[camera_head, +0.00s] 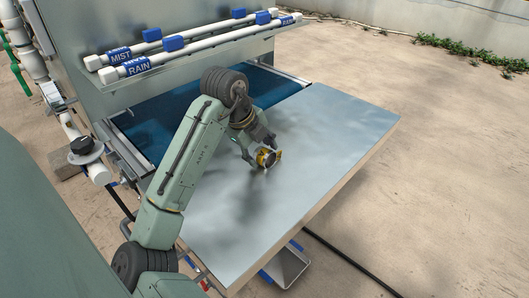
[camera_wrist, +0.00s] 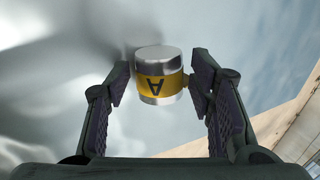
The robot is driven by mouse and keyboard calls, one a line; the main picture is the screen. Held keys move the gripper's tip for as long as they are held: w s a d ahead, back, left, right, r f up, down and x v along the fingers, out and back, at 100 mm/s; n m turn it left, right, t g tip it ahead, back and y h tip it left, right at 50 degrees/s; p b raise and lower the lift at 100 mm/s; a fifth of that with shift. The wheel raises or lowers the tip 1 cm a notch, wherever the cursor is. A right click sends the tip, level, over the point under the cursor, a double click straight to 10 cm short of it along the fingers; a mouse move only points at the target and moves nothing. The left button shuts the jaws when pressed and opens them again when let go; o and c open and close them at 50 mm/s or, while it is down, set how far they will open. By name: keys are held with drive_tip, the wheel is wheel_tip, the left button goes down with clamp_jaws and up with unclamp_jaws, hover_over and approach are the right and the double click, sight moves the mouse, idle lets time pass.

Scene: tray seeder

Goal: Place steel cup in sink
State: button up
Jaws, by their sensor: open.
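The steel cup (camera_wrist: 158,60) is a short shiny cylinder with a yellow band marked with a dark letter. It stands on the metal table (camera_head: 340,130), and its yellow band shows beside my gripper in the head view (camera_head: 271,157). My gripper (camera_wrist: 163,88) is open, with one finger on each side of the cup. No sink is clearly seen in either view.
A machine with a blue bed (camera_head: 180,115) adjoins the table's back left edge. White pipes labelled MIST and RAIN (camera_head: 190,45) run above it. A grey tray (camera_head: 290,267) is partly visible below the table's front edge. The tabletop's right side is clear.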

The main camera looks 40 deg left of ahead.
sight(261, 151)
drive_tip(key=shift+w+f, duration=0.2)
drive_tip(key=shift+f, duration=0.3)
drive_tip(key=c, duration=1.1)
drive_tip(key=shift+o, duration=0.2)
drive_tip(key=shift+r, duration=0.1)
wheel_tip(261, 151, up, 9)
drive_tip(key=shift+r+b, duration=0.15)
drive_tip(key=shift+b, duration=0.7)
drive_tip(key=shift+r, duration=0.3)
